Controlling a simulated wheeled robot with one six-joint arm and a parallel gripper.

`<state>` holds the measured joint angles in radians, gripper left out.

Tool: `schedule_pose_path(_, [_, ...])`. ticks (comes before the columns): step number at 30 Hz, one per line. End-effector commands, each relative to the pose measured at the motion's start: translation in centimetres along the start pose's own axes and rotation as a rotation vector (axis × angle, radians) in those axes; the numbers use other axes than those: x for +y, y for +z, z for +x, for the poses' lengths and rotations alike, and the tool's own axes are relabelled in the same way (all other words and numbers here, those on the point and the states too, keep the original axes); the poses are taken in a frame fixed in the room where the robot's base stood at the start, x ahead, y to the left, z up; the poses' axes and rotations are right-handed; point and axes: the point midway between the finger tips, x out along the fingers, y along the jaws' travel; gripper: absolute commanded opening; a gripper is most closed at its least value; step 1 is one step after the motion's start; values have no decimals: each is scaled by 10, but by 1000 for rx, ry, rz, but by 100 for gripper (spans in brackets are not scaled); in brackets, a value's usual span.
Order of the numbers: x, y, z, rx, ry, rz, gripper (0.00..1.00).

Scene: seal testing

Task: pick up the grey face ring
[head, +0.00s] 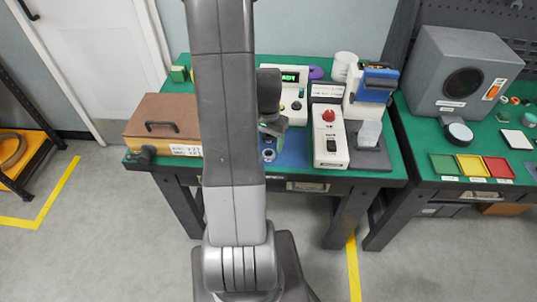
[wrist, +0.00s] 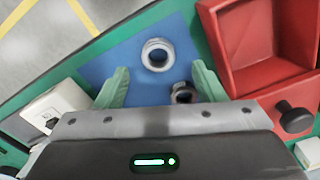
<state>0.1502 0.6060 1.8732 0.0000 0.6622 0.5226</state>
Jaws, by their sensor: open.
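I cannot tell for certain which is the face ring; the pale one is the plainer ring. It also shows in the head view (head: 268,155), below my gripper (head: 271,127). My gripper (wrist: 160,86) is open and empty, its two greenish fingers apart. The pale ring appears ahead of the fingertips, between their lines; the darker part is near the right finger.
A red open container (wrist: 262,48) stands right of the mat in the wrist view, with a black knob (wrist: 293,115) near it. A white switch box (head: 330,135) stands close to the mat's right in the head view. A brown case (head: 165,120) is at left.

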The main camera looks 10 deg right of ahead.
Motion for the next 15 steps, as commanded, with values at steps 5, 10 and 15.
schedule_pose_path(5, [2, 0, 20, -5, 3, 1, 63])
schedule_pose_path(10, [3, -1, 39, -3, 2, 0, 63])
schedule_pose_path(15, [2, -1, 47, -1, 0, 0, 63])
